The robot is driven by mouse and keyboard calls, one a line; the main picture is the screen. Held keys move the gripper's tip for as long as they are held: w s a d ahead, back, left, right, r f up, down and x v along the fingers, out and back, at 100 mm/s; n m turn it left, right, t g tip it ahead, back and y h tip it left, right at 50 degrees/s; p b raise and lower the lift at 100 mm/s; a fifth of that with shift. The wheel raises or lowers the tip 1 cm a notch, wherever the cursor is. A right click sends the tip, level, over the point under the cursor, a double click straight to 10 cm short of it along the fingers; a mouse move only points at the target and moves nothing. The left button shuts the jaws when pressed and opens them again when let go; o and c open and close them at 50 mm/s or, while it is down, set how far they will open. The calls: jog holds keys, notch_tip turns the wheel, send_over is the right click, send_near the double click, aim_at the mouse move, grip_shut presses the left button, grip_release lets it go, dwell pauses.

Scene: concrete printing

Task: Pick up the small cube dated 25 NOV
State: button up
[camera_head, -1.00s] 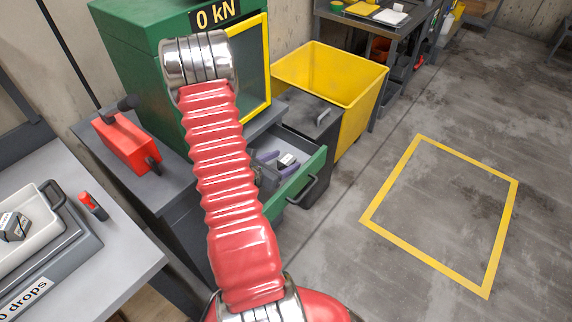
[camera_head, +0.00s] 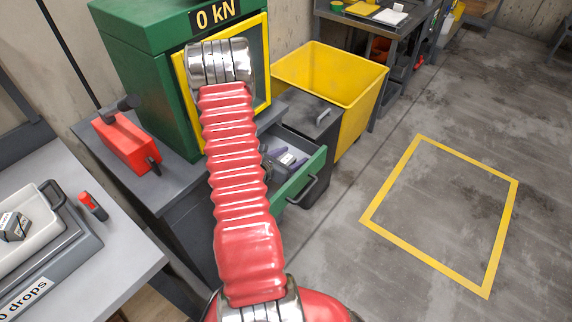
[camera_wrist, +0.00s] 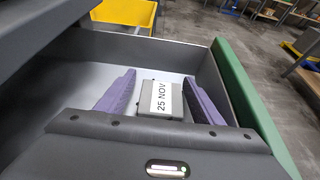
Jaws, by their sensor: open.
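The small grey cube (camera_wrist: 161,97) with a white label reading "25 NOV" lies in the open drawer (camera_wrist: 190,57) in the wrist view. My gripper (camera_wrist: 163,84) is open, with one purple finger to the left of the cube and one to the right. The right finger is close to the cube and a gap shows at the left finger. I cannot tell whether either finger touches it. In the head view the open drawer with its green front (camera_head: 302,184) shows beside my red arm, and my gripper (camera_head: 286,160) is partly visible inside it.
The green press (camera_head: 150,80) reading "0 kN" stands above the drawer. A yellow bin (camera_head: 345,85) is behind it. A red tool (camera_head: 127,145) lies on the counter at left. A tray (camera_head: 55,225) holds another cube (camera_head: 14,227). The floor at right is clear.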

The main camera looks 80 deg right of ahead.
jog(key=c, duration=1.4)
jog(key=shift+o, duration=0.2)
jog(key=shift+r, duration=0.2)
notch_tip(320, 180, up, 10)
jog(key=shift+f, duration=0.15)
dwell(0.4)
